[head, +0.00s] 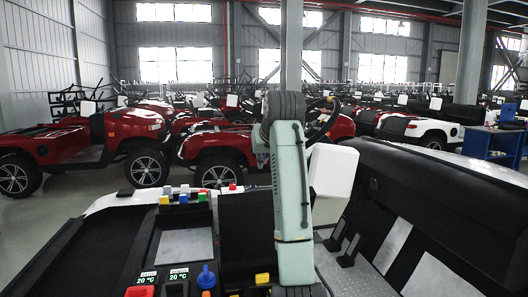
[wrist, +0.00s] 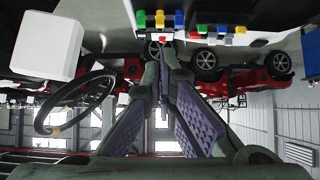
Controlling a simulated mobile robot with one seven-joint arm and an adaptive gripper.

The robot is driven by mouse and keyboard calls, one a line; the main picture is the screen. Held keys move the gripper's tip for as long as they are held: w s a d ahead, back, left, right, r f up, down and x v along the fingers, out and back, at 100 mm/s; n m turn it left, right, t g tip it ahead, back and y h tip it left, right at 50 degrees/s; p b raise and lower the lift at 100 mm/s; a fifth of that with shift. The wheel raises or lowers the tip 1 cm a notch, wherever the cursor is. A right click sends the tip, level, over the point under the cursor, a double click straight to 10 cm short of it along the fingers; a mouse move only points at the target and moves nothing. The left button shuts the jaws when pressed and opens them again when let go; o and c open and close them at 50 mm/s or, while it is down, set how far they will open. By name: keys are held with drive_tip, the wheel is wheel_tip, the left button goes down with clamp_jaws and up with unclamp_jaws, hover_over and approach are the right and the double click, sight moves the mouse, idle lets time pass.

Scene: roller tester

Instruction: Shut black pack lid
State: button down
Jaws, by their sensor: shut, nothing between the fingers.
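My gripper (wrist: 162,78) shows in the wrist view with its purple-padded fingers together and nothing between them. In the head view my pale green arm stands upright in the middle, and the gripper cannot be made out there. A black, box-like part (head: 245,225) lies just left of the arm and is partly hidden by it. I cannot tell whether this is the black pack, or whether a lid on it is open or shut.
Colored blocks (head: 202,197) sit along a panel edge, also seen in the wrist view (wrist: 202,28). A blue knob (head: 206,278) is at the bottom. A white block (head: 333,170) and black dashboard (head: 440,210) are right of the arm. Red vehicles (head: 125,132) stand behind.

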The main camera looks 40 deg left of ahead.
drive_tip(key=shift+w+a+f+p, duration=0.2)
drive_tip(key=shift+f+p, duration=0.4)
drive_tip(key=shift+f, duration=0.8)
drive_tip(key=shift+w+a+f+p, duration=0.15)
drive_tip(key=shift+f+p, duration=0.4)
drive_tip(key=shift+f, duration=0.8)
drive_tip(key=shift+s, duration=0.1)
